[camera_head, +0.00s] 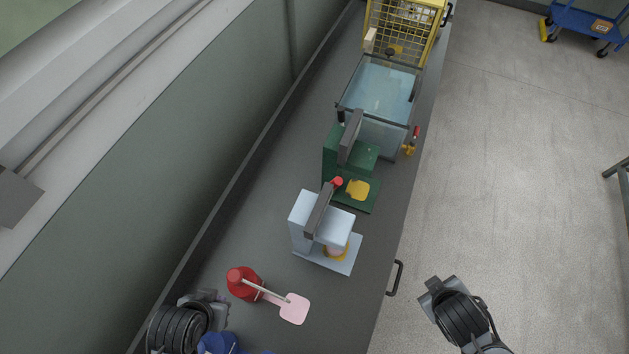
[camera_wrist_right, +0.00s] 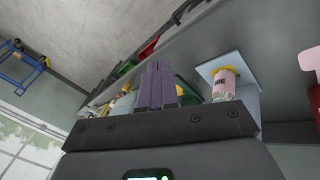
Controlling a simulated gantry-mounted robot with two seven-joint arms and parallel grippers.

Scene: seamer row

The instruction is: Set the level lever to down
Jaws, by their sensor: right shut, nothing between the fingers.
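No lever is labelled, so I cannot tell which is the level lever. A light-blue machine (camera_head: 308,218) has a grey arm (camera_head: 319,210) on top. A green machine (camera_head: 338,165) behind it has a similar grey arm (camera_head: 351,137); a red knob (camera_head: 337,182) shows between the two machines. A small red-topped yellow fitting (camera_head: 410,142) is by the glass tank (camera_head: 385,90). A red base (camera_head: 241,283) carries a pale rod and a pink paddle (camera_head: 294,308). My right gripper (camera_head: 440,290) is shut and empty, off the bench's right edge. My left gripper (camera_head: 208,300) is beside the red base; its fingers are unclear.
A pink labelled container (camera_wrist_right: 225,86) stands on the light-blue machine's plate. A yellow mesh cage (camera_head: 402,30) is at the far end of the bench. A bench handle (camera_head: 396,278) sticks out near my right gripper. A blue cart (camera_head: 590,20) is far off.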

